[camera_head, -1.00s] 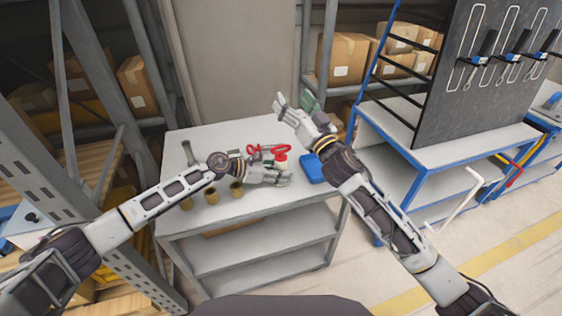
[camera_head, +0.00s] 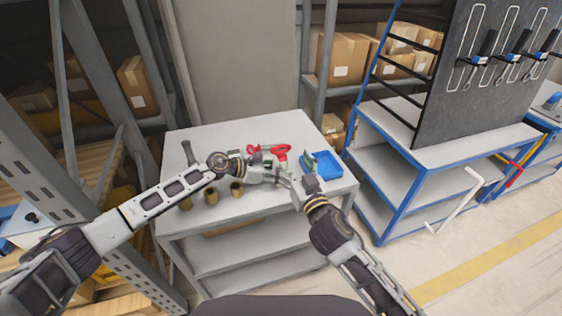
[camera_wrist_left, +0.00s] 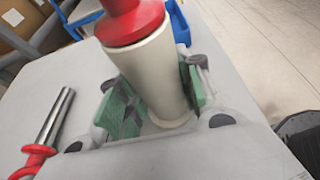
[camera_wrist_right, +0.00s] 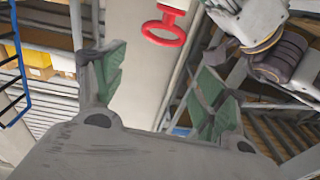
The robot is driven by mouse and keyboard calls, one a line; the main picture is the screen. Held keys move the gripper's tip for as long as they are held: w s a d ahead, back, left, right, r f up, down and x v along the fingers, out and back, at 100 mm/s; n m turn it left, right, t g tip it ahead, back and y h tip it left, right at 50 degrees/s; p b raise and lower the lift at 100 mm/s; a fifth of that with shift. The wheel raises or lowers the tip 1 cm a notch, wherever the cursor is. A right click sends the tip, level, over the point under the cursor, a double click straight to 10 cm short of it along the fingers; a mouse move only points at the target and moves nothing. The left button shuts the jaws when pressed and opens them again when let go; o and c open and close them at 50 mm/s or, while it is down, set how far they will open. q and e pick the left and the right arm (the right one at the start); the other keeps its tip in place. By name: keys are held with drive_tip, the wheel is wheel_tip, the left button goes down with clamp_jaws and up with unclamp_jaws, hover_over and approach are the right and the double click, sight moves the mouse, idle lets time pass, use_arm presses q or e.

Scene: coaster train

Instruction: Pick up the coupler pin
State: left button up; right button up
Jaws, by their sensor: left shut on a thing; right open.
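In the left wrist view, a steel pin with a red handle (camera_wrist_left: 55,118), which looks like the coupler pin, lies on the grey table at the left, apart from my left gripper. Red ring shapes (camera_head: 253,149) show behind that gripper in the head view; a red ring (camera_wrist_right: 165,25) shows in the right wrist view. My left gripper (camera_head: 270,176) is shut around a cream cylinder with a red top (camera_wrist_left: 150,75). My right gripper (camera_head: 297,178) is open and empty, close to the right of the left one, over the table; its spread fingers show in the right wrist view (camera_wrist_right: 155,88).
A blue tray (camera_head: 328,163) stands on the right of the grey table (camera_head: 230,132). Several brown cups (camera_head: 211,195) stand at its front left, and a grey upright piece (camera_head: 188,153) behind them. A blue-framed workbench (camera_head: 440,135) stands to the right.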

sight(282, 152)
drive_tip(key=shift+s+d+f+h, duration=0.2)
drive_tip(key=shift+s+f+h, duration=0.2)
drive_tip(key=shift+s+f, duration=0.65)
drive_tip(key=shift+x, duration=3.35)
drive_tip(key=shift+f, duration=0.1)
drive_tip(key=shift+w, duration=0.15)
drive_tip(key=shift+w+a+f, duration=0.15)
drive_tip(key=shift+w+a, duration=0.05)
drive_tip(key=shift+w, duration=0.5)
drive_tip(key=shift+w+a+f, duration=0.2)
drive_tip(key=shift+w, duration=0.45)
drive_tip(key=shift+x, duration=1.1)
